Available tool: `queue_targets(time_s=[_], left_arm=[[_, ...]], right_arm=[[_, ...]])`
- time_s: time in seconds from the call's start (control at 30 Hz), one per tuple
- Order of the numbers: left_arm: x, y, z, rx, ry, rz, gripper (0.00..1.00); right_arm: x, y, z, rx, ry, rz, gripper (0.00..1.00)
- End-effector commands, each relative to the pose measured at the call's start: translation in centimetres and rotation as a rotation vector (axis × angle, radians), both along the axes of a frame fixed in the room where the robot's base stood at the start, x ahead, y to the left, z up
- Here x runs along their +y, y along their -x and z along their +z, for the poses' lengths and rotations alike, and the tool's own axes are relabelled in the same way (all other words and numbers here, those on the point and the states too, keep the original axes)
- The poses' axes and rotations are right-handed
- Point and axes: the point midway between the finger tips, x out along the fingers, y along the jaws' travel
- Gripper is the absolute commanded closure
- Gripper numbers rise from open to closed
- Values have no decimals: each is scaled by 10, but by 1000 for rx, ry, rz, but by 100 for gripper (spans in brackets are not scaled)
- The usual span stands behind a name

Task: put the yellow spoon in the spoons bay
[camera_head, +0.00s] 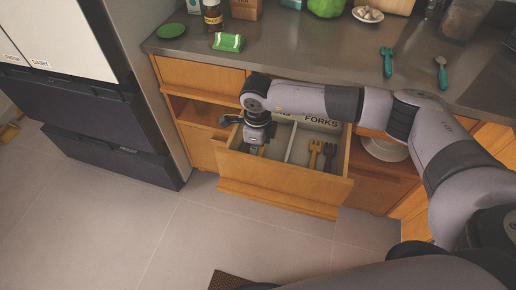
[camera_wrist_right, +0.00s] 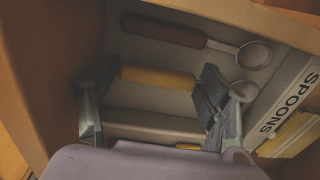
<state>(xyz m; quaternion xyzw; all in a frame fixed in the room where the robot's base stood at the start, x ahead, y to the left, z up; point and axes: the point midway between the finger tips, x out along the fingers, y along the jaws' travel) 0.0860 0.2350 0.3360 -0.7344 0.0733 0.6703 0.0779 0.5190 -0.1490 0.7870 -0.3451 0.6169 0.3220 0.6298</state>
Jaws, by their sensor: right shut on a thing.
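The open drawer (camera_head: 250,172) has a left bay and a right bay split by a divider (camera_head: 291,142). My right gripper (camera_head: 255,147) reaches down into the left bay. In the right wrist view its fingers (camera_wrist_right: 153,98) are closed on the yellow spoon (camera_wrist_right: 158,78). The bay wall there carries the label SPOONS (camera_wrist_right: 290,100). A brown-handled metal spoon (camera_wrist_right: 165,30) lies in that bay. Whether the yellow spoon touches the floor I cannot tell. My left gripper is not in view.
The right bay, labelled FORKS, holds a yellow fork (camera_head: 315,152) and a dark fork (camera_head: 329,155). A teal fork (camera_head: 387,62) and a teal-handled spoon (camera_head: 442,74) lie on the counter. White plates (camera_head: 384,149) sit on the shelf right of the drawer.

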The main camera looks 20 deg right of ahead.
Motion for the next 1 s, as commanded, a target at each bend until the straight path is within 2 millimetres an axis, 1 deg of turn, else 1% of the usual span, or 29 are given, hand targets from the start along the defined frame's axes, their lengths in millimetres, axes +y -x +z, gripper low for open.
queue_targets(time_s=[0.03,0.3,0.33,0.67,1.0], left_arm=[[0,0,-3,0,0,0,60],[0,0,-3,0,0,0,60],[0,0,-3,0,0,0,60],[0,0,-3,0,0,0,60],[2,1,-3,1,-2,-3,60]], right_arm=[[0,0,-3,-1,-1,0,55],[0,0,-2,0,0,0,55],[0,0,-2,0,0,0,29],[0,0,-2,1,-1,1,7],[1,0,-2,0,-1,1,6]])
